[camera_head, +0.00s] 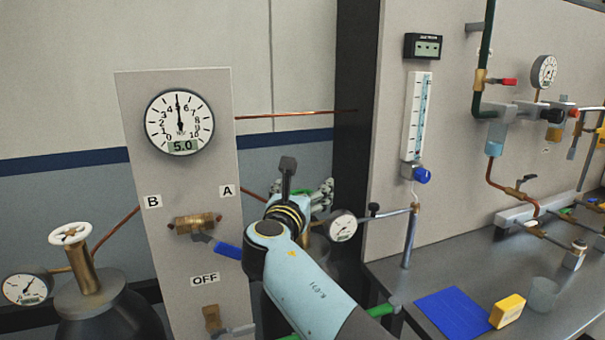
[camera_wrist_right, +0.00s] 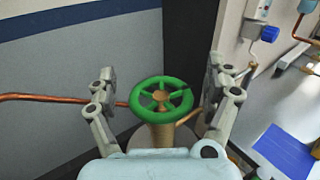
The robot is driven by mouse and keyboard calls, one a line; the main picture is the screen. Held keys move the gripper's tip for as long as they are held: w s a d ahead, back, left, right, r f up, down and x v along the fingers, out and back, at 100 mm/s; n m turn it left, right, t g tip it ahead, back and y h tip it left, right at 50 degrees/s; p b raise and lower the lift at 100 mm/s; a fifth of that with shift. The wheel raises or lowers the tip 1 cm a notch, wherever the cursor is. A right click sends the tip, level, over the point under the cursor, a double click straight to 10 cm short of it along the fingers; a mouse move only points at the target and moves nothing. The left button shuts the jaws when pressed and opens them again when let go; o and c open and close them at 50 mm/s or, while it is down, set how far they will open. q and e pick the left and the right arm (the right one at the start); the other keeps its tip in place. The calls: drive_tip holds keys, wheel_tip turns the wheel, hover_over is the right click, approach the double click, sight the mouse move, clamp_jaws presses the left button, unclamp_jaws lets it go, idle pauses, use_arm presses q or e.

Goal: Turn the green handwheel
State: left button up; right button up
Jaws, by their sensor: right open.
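The green handwheel (camera_wrist_right: 160,97) shows in the right wrist view as a spoked ring with a brass hub on a brass stem. My right gripper (camera_wrist_right: 162,85) is open, with one finger on the left of the wheel and one on the right. Both fingers look apart from the rim, and nothing is held. In the head view the right gripper (camera_head: 320,194) is partly hidden behind my wrist. My left gripper is not in view.
A grey panel (camera_head: 136,105) with a dial gauge (camera_head: 180,122) and a blue-handled valve (camera_head: 228,250) stands left of my right arm. A small gauge (camera_head: 341,227) is close on the right. A white handwheel (camera_head: 70,234) tops a dark cylinder. A workbench (camera_head: 400,280) stands right.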

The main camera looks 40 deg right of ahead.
wheel_tip(320, 180, up, 9)
drive_tip(key=shift+f, duration=0.1)
idle(0.3)
